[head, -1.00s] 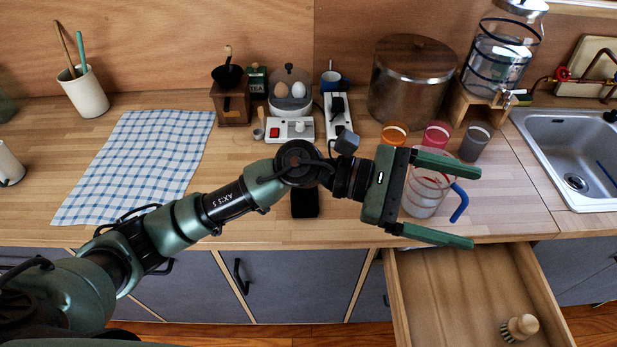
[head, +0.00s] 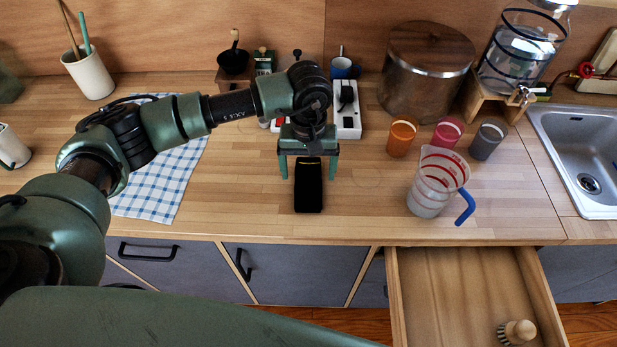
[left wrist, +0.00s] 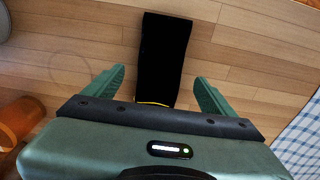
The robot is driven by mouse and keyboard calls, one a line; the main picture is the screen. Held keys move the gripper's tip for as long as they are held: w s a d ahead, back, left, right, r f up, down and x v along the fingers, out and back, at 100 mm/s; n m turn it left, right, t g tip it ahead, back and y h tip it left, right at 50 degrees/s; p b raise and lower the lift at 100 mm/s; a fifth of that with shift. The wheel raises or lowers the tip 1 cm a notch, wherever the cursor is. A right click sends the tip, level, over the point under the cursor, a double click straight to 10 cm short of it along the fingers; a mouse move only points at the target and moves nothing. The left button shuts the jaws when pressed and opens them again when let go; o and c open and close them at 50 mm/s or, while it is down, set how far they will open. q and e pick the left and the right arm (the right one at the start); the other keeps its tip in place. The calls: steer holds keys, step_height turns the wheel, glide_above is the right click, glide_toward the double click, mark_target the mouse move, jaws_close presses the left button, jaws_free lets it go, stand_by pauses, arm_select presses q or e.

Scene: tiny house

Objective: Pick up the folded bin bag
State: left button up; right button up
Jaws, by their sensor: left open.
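The folded bin bag is most likely the flat black rectangle (head: 309,190) lying on the wooden counter, with a thin yellow line at its far end. It also shows in the left wrist view (left wrist: 164,50), stretching away between the fingers. My left gripper (head: 309,176) is open and points down toward the counter. Its two fingers are on either side of the black rectangle's far end, with a gap on each side. In the left wrist view the open gripper (left wrist: 160,82) is empty. I cannot tell how far its fingertips are above the counter. My right gripper is not in view.
A measuring jug (head: 436,182) and several coloured cups, one orange (head: 401,138), stand to the right. A checked cloth (head: 165,180) lies left. A power strip (head: 347,112) is behind the gripper. An open drawer (head: 450,290) holding a brush (head: 517,332) is below right.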

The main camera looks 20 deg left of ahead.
mark_target(308, 181)
arm_select(q)
steer(key=shift+f+p, duration=0.3)
steer(key=shift+f, duration=1.2)
steer(key=c, duration=1.4)
steer(key=shift+r, duration=0.1)
